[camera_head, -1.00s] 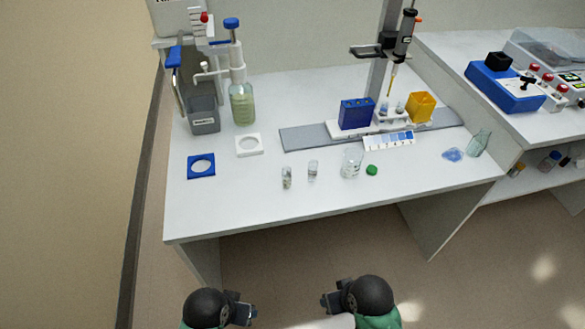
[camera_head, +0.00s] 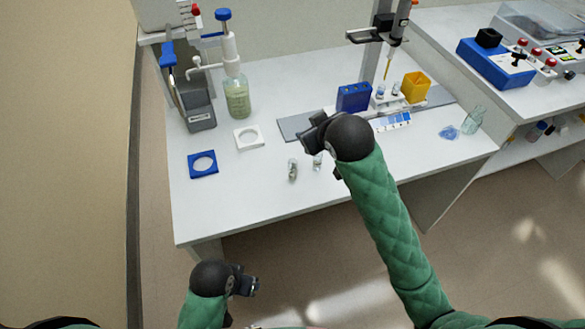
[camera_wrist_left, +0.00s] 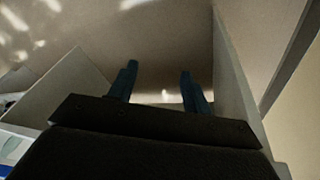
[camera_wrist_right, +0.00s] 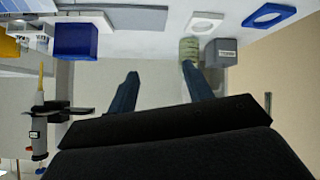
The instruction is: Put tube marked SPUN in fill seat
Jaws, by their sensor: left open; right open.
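Two small clear vials stand on the white bench in the head view, a left one (camera_head: 292,169) and a right one (camera_head: 317,161). Their markings are too small to read, so I cannot tell which says SPUN. A white square holder (camera_head: 238,144) and a blue square holder (camera_head: 193,173), each with a round opening, lie to their left; I see no label naming either as the fill seat. My right gripper (camera_head: 318,150) is open and empty over the bench, close to the right vial in the picture. My left gripper (camera_head: 251,285) is open and empty, low in front of the bench.
A green-liquid dispenser bottle (camera_head: 237,98) and a grey container (camera_head: 199,110) stand at the back left. A blue block (camera_head: 353,97), a yellow box (camera_head: 414,87) and a pipette stand are at the back. A glass flask (camera_head: 473,120) stands at right. The bench's front left is clear.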

